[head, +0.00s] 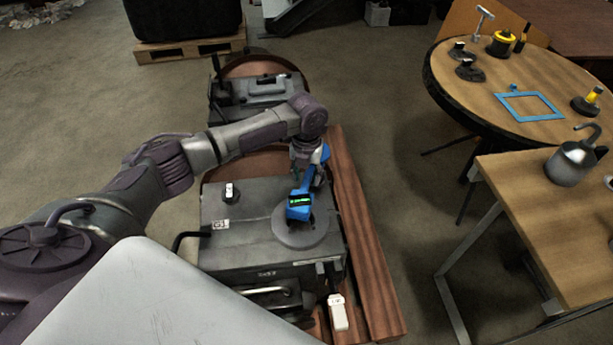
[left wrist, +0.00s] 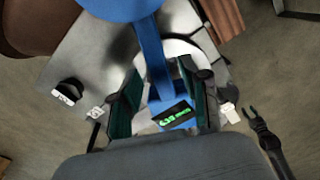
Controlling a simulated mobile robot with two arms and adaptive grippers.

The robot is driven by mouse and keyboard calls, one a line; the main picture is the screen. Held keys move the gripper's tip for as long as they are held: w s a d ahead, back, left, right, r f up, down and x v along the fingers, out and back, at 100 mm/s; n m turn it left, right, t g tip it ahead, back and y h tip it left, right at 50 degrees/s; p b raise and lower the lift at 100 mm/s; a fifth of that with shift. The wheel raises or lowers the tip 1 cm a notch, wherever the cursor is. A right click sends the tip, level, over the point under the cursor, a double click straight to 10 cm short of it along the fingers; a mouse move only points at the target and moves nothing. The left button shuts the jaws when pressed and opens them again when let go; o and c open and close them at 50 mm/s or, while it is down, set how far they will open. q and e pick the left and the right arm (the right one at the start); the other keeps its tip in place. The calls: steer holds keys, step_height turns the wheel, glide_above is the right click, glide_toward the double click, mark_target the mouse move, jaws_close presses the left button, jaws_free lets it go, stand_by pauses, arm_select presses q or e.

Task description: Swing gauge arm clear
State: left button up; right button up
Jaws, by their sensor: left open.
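The gauge arm is a blue bar with a blue head (head: 299,207) that carries a green-lit display. It reaches over a round grey disc (head: 301,232) on top of the grey engine block (head: 245,255). My left gripper (head: 306,178) is over the bar, pointing down. In the left wrist view the blue gauge arm (left wrist: 152,55) runs between the two open fingers of my left gripper (left wrist: 165,103), with the display in front. The fingers appear to straddle the bar with gaps; I cannot tell whether either one touches it.
A labelled black knob (head: 229,194) stands on the block's left side. A white tag (head: 338,313) hangs at its front. A round table (head: 470,98) with tools and a wooden bench (head: 535,215) stand to the right. Bare floor lies between.

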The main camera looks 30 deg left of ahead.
arm_select(q)
steer(key=shift+f, duration=0.5)
jaws_close()
